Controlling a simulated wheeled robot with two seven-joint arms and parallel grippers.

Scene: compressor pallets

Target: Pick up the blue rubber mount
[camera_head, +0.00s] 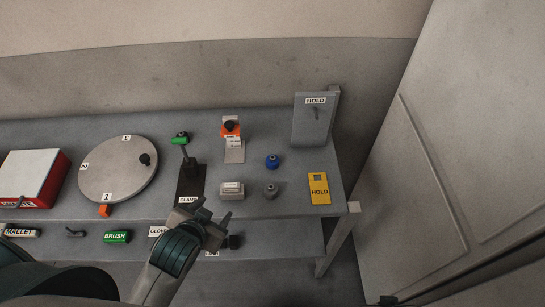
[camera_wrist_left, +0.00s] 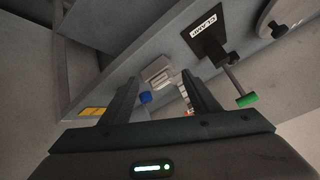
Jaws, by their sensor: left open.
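The blue rubber mount (camera_head: 272,161) stands on the grey bench top, right of centre in the head view, behind a similar grey mount (camera_head: 270,190). It also shows in the left wrist view (camera_wrist_left: 145,97), beside the left-hand finger and beyond the gripper. My left gripper (camera_head: 213,211) is open and empty at the bench's front edge, to the left of and in front of the blue mount, apart from it. In the left wrist view the gap between its fingers (camera_wrist_left: 160,80) shows a pale block. My right gripper is not in view.
A pale labelled block (camera_head: 232,190) and the clamp (camera_head: 190,170) with a green handle stand near the gripper. A yellow HOLD tag (camera_head: 319,189) lies right of the mounts; a grey HOLD panel (camera_head: 313,122) stands behind. An orange-topped fixture (camera_head: 232,140) is left of the blue mount.

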